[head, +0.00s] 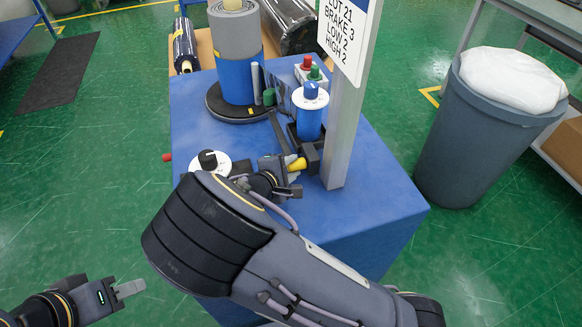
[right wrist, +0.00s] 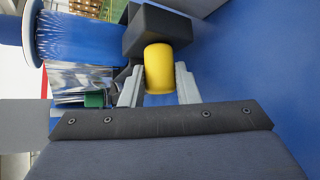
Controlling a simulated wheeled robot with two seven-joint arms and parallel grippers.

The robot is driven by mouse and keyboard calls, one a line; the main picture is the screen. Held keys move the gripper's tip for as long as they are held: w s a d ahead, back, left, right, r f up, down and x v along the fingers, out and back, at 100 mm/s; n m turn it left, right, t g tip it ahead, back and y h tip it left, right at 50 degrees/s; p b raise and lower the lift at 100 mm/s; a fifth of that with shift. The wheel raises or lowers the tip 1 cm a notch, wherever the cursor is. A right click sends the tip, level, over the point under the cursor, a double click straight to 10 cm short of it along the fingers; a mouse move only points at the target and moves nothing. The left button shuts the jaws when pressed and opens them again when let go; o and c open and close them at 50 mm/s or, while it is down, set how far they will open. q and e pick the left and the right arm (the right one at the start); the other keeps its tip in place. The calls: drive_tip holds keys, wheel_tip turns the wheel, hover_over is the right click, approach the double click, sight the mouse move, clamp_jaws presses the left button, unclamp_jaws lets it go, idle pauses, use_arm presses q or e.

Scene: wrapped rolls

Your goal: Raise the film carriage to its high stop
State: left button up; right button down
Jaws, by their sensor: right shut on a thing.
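The film carriage is a black block (head: 312,158) low beside the grey post (head: 345,125), with a yellow handle (head: 297,164) sticking out towards the left. A blue film roll (head: 310,122) with a white top stands on the carriage. My right gripper (head: 292,177) is shut on the yellow handle. In the right wrist view the handle (right wrist: 158,68) sits between the two grey fingers (right wrist: 158,88), with the black block (right wrist: 157,30) just beyond it. My left gripper (head: 130,288) is empty, away from the machine at lower left; its finger gap cannot be made out.
On the blue machine (head: 385,200) stand a turntable with a grey-and-blue wrapped roll (head: 237,75), red and green buttons (head: 307,64), and a white dial with a black knob (head: 208,159). A sign on the post reads LOW 2, HIGH 2. A grey bin (head: 475,130) stands right.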

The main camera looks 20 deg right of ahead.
wheel_tip(320, 180, up, 11)
drive_tip(key=p, duration=0.5)
drive_tip(key=shift+w, duration=0.15)
drive_tip(key=c, duration=1.5)
unclamp_jaws()
drive_tip(key=shift+r, duration=0.1)
drive_tip(key=o, duration=0.4)
drive_tip(key=v, duration=0.8)
